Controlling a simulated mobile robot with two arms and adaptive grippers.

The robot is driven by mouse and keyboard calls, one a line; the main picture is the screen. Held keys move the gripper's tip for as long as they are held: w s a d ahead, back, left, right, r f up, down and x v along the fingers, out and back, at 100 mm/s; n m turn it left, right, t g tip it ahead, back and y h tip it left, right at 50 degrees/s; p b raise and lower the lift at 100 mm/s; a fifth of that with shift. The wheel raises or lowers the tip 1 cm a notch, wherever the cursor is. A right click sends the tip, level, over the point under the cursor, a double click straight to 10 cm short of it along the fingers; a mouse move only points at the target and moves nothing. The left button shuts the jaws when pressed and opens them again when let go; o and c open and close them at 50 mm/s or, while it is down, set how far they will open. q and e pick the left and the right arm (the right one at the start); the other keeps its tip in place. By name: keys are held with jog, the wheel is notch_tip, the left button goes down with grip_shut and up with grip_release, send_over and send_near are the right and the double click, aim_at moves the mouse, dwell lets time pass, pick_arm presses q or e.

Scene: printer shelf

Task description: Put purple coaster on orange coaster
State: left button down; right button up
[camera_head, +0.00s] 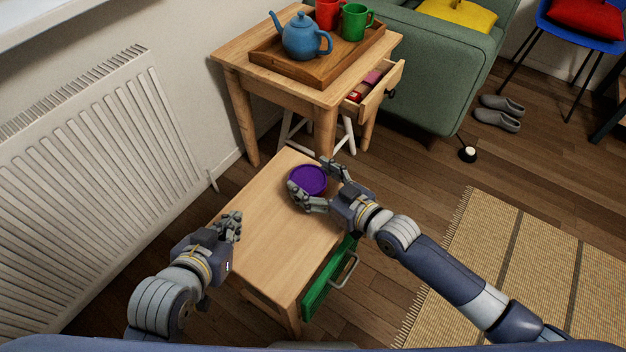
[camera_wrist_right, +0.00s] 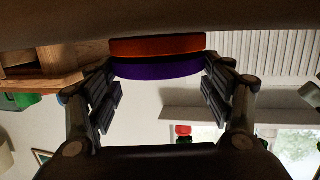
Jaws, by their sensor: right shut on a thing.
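The purple coaster (camera_head: 308,180) is a round disc over the far part of the low wooden table, between the fingers of my right gripper (camera_head: 311,183). In the right wrist view, which looks upside down, the purple coaster (camera_wrist_right: 158,69) lies between both fingers of my right gripper (camera_wrist_right: 160,70), which is shut on it. The orange coaster (camera_wrist_right: 157,44) lies on its table side, lined up with it, with no clear gap between them. The orange coaster is hidden in the head view. My left gripper (camera_head: 233,224) is over the table's left edge, holding nothing visible; its opening is unclear.
The low wooden table (camera_head: 270,245) is otherwise clear, with a green drawer (camera_head: 328,280) pulled out on its right. Behind it, a taller table (camera_head: 240,57) holds a tray with a blue teapot (camera_head: 301,38) and mugs. A radiator (camera_head: 95,165) stands at left.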

pick_arm(q)
jog(key=shift+w+d+r, duration=0.1)
jog(key=shift+w+r, duration=0.1)
pick_arm(e)
jog(key=shift+f, duration=0.1)
pick_arm(q)
jog(key=shift+w+r+t, duration=0.1)
jog(key=shift+t, duration=0.2)
jog(key=shift+r, duration=0.1)
pick_arm(e)
jog(key=o, duration=1)
